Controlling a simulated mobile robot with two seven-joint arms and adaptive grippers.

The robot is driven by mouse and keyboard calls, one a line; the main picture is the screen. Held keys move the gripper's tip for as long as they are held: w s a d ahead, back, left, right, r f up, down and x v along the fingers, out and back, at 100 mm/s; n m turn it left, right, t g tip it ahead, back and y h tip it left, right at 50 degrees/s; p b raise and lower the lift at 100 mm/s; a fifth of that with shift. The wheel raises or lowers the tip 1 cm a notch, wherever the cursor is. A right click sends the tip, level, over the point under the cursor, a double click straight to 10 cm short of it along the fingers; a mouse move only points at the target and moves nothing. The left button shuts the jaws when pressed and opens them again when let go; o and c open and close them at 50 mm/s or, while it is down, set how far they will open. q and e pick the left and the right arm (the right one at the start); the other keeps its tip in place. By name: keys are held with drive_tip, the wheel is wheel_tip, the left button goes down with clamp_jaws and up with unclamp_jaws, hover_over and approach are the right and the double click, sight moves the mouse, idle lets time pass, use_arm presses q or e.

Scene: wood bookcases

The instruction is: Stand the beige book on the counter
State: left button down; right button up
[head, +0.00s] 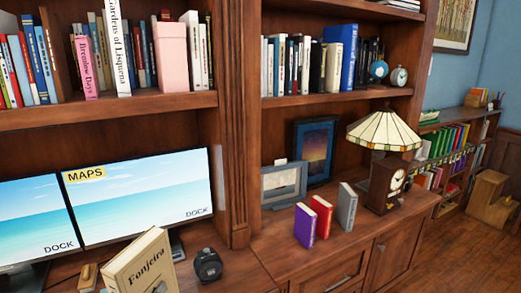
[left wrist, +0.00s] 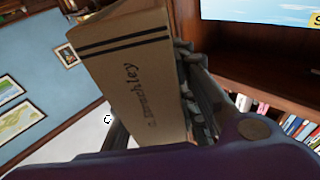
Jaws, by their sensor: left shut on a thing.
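The beige book (head: 138,262), with dark lettering on its cover, is at the bottom left of the head view, tilted, in front of the monitors. It also fills the middle of the left wrist view (left wrist: 130,75), with two dark stripes and lettering. My left gripper (left wrist: 165,105) is shut on it, with dark jointed fingers on both sides. In the head view the gripper is mostly hidden or out of frame. The wooden counter (head: 268,246) runs to the right of the book. My right gripper is not in view.
A purple book (head: 305,226), a red book (head: 322,216) and a grey book (head: 347,206) stand apart on the counter. Behind are picture frames (head: 284,183); a clock (head: 390,186) and lamp (head: 385,132) are to the right. A small black object (head: 208,265) sits beside the beige book.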

sight(173, 279)
use_arm(q)
drive_tip(key=shift+w+d+r+n+t+y, duration=0.15)
drive_tip(key=shift+d+r+n+t+y, duration=0.1)
drive_tip(key=shift+d+n+y, duration=0.25)
drive_tip(key=shift+w+d+r+n+t+y, duration=0.15)
drive_tip(key=shift+d+r+n+t+y, duration=0.15)
drive_tip(key=shift+d+y, duration=0.35)
drive_tip(key=d+y, duration=0.1)
drive_tip(key=d+r+n+y, duration=0.1)
drive_tip(key=d+n+y, duration=0.1)
drive_tip(key=shift+w+r+t, duration=0.25)
drive_tip(key=shift+w+r, duration=0.05)
drive_tip(key=shift+w, duration=0.1)
drive_tip(key=shift+w+d+r+n+y, duration=0.3)
drive_tip(key=shift+d+r+y, duration=0.25)
drive_tip(key=shift+y, duration=0.3)
